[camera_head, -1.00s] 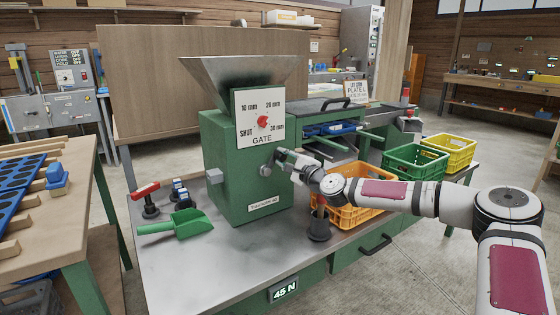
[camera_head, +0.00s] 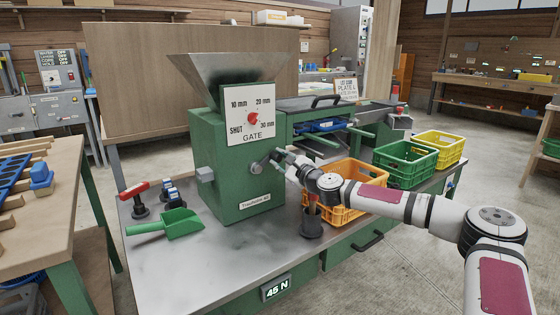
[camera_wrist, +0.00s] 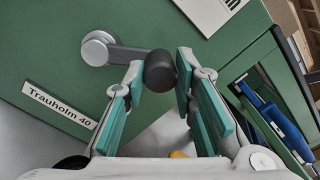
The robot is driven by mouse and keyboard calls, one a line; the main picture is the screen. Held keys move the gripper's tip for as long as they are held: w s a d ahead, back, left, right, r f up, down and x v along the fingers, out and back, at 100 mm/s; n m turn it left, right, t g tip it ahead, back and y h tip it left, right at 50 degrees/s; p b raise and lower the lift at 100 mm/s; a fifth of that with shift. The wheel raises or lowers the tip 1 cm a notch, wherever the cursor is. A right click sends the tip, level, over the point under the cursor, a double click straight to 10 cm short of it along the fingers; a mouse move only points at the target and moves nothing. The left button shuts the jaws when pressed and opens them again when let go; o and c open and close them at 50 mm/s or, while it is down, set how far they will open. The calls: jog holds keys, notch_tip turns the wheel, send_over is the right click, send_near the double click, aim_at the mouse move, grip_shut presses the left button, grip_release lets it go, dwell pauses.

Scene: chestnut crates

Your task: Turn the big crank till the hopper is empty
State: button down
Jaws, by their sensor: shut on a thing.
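The green machine (camera_head: 236,190) stands on a metal bench. Its grey flared hopper (camera_head: 232,72) is on top, and the hopper's contents are hidden. A white gate plate (camera_head: 247,112) has a red knob; I cannot tell its exact setting. The crank's round silver hub (camera_wrist: 97,48) is on the machine's front face. Its short arm points right in the wrist view to a dark handle knob (camera_wrist: 159,72). My gripper (camera_wrist: 160,76) is shut on this knob, its teal-padded fingers on either side. In the head view my gripper (camera_head: 280,158) is at the crank, right of its hub (camera_head: 256,168).
An orange crate (camera_head: 352,212), a green crate (camera_head: 405,163) and a yellow crate (camera_head: 440,148) stand to the right. A display (camera_head: 276,289) reads 45 N.

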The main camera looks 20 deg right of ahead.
jog(key=shift+d, duration=0.2)
jog(key=c, duration=1.3)
grip_release()
jog(key=shift+a, duration=0.1)
jog(key=v, duration=1.2)
